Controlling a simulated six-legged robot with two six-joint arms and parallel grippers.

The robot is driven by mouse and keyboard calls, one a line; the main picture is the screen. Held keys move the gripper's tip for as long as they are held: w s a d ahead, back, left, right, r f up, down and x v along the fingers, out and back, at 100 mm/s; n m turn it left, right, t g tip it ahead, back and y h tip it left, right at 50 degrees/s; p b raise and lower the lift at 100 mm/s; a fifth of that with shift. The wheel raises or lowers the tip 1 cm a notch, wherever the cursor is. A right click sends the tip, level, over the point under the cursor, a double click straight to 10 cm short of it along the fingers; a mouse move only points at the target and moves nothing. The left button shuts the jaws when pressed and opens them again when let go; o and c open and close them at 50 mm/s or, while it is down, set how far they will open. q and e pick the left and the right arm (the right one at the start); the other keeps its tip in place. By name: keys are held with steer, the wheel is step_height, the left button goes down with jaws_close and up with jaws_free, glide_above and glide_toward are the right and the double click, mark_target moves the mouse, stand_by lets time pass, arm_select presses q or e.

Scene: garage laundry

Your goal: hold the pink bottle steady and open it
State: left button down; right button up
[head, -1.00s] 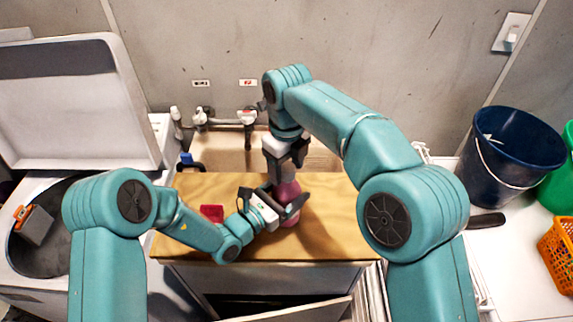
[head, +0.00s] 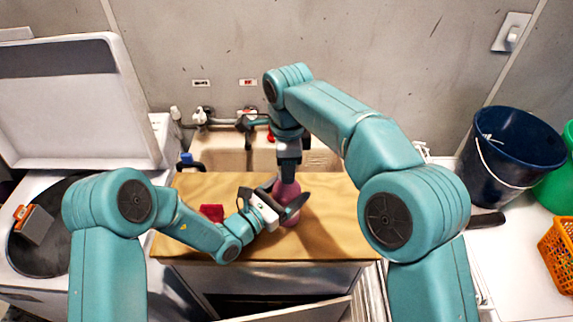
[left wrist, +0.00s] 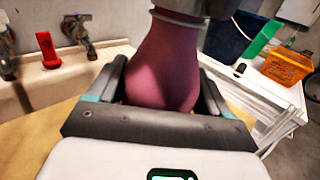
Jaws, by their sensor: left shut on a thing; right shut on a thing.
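The pink bottle (head: 288,212) stands upright on the wooden board (head: 340,225). My left gripper (head: 287,200) reaches in from the left and is shut around its body. In the left wrist view the bottle (left wrist: 165,65) fills the space between the two dark fingers. My right gripper (head: 288,170) points straight down from above and is shut on the bottle's top, which its fingers mostly hide. A grey part with a ring (left wrist: 190,10) sits over the bottle's neck in the left wrist view; I cannot tell whether it is cap or finger.
A small red object (head: 212,213) lies on the board left of the bottle. Behind are a sink (head: 225,158) and taps (head: 200,117). An open-lidded washer (head: 75,110) stands left. A dark blue bucket (head: 510,155) and an orange basket (head: 558,255) are at right.

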arm_select(q)
steer(key=shift+s+f, duration=0.1)
steer(key=shift+f, duration=0.2)
arm_select(e)
steer(key=n, duration=0.5)
steer(key=shift+s+a, duration=0.15)
steer(key=shift+s, duration=0.05)
steer(key=n, duration=1.3)
steer(key=shift+n, duration=0.3)
steer(key=n, duration=1)
steer(key=shift+w, duration=0.1)
steer(key=n, duration=0.5)
steer(key=shift+n, duration=0.4)
steer(key=n, duration=0.9)
steer(key=shift+r+n, duration=0.1)
steer(key=shift+n, duration=0.3)
